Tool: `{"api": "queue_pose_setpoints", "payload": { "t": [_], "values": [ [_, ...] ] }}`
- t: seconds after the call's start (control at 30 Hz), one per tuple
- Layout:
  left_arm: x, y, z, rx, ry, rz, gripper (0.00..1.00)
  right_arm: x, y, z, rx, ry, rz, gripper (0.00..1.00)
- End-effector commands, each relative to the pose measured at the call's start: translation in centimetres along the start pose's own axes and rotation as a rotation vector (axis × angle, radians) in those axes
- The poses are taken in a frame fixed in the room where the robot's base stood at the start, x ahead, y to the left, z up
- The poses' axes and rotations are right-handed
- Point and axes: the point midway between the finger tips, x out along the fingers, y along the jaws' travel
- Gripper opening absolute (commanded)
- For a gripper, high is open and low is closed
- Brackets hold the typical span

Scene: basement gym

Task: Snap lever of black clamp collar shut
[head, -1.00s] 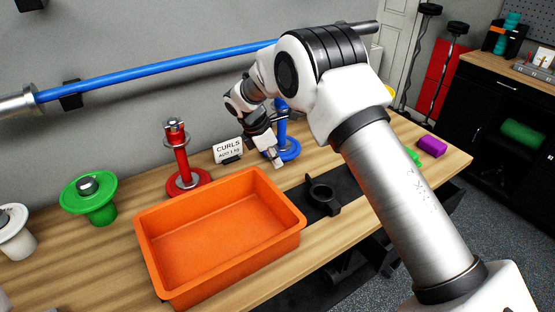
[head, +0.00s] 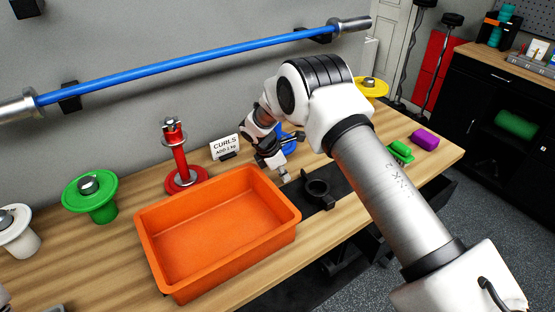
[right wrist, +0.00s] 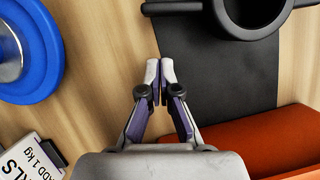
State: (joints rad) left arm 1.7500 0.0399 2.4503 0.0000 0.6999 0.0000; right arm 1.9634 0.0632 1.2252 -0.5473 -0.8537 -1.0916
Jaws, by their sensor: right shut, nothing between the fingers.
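The black clamp collar (head: 318,192) lies on the black mat (head: 338,172), right of the orange bin. In the right wrist view the collar (right wrist: 222,22) is cut off by the top edge. One black arm of it sticks out left and another part right; I cannot tell which is the lever or whether it is open.
The orange bin (head: 158,262) stands left of the collar. Behind are a red post (head: 180,160), a CURLS sign (head: 225,147) and a blue plate (right wrist: 28,75). A green plate (head: 90,205) is at left. Green and purple items (head: 425,139) lie at right.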

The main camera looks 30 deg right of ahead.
Motion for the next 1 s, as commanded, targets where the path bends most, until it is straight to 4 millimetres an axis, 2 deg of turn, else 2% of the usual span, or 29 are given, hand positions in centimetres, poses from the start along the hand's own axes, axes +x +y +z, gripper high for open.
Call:
{"api": "queue_pose_setpoints", "payload": {
  "t": [0.03,0.1,0.23,1.0],
  "values": [
    [-1.0,0.0,0.0,0.000,0.000,0.000,0.40,-0.3,0.0,1.4,0.004,0.001,-0.001,0.00],
    [-1.4,0.0,0.0,0.000,0.000,0.000,0.40,0.2,0.0,2.4,0.003,0.002,0.000,0.00],
    [-1.8,0.0,0.0,0.000,0.001,0.000,0.40,0.9,0.0,3.5,0.001,0.000,0.000,0.00],
    [-1.3,0.0,0.0,0.000,0.000,0.000,0.40,1.2,0.2,3.8,0.051,0.000,-0.019,0.00]
  ]
}}
